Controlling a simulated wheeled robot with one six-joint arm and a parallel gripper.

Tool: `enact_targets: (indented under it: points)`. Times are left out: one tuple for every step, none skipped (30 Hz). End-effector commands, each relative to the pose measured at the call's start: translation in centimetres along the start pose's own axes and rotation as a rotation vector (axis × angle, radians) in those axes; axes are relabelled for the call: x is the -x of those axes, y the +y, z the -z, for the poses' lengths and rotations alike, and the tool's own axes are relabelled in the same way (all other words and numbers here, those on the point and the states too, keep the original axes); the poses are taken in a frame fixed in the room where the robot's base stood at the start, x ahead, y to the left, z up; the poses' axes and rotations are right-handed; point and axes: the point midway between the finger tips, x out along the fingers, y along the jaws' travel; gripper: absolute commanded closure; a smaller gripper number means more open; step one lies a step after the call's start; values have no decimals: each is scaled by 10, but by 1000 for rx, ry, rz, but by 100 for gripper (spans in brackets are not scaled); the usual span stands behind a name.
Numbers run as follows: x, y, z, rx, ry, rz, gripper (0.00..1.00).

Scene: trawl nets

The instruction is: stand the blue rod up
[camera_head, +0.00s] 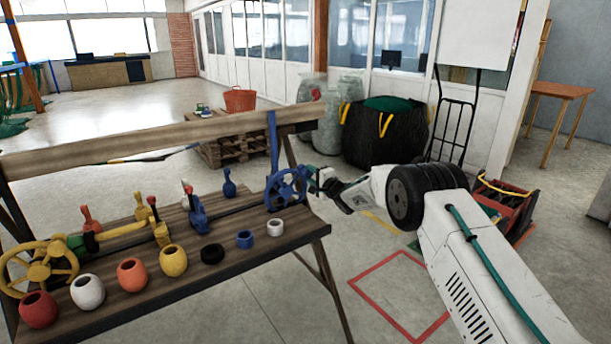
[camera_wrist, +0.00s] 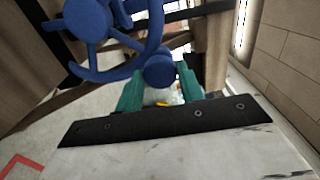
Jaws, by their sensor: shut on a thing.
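A narrow blue rod (camera_head: 273,143) stands upright at the right end of the bench, its lower end by a blue spoked handwheel (camera_head: 287,190). The handwheel also fills the upper left of the wrist view (camera_wrist: 90,22). My gripper (camera_head: 317,180) is at the wheel's right side. In the wrist view its green fingers (camera_wrist: 160,84) are shut on a blue rounded part (camera_wrist: 159,69). I cannot tell whether this part belongs to the wheel or to the rod. The fingers hide some of it.
The wooden bench (camera_head: 150,296) carries several coloured pots, levers and a yellow handwheel (camera_head: 40,268). A raised wooden beam (camera_head: 150,138) runs behind them. A red crate (camera_head: 505,205) stands right of my arm.

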Motion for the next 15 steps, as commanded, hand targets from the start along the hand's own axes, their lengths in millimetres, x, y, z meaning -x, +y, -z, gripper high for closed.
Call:
enact_targets:
  points:
    - [1,1,0,-7,-2,0,100]
    - [1,1,2,-11,0,0,100]
    - [2,2,3,-15,1,-1,100]
    - [3,2,4,-17,2,-1,100]
    - [3,2,5,-18,3,-1,100]
    - [4,2,6,-20,3,-1,100]
    - [4,3,7,-21,4,-1,100]
    - [4,3,7,-21,4,-1,100]
    - [4,3,8,-21,5,-2,100]
    - [4,3,8,-21,5,-2,100]
    - [5,3,8,-21,5,-2,100]
    - [5,3,8,-21,6,-2,100]
    - [5,3,9,-21,6,-2,100]
    - [5,4,9,-21,6,-3,100]
    - [5,4,9,-21,7,-3,100]
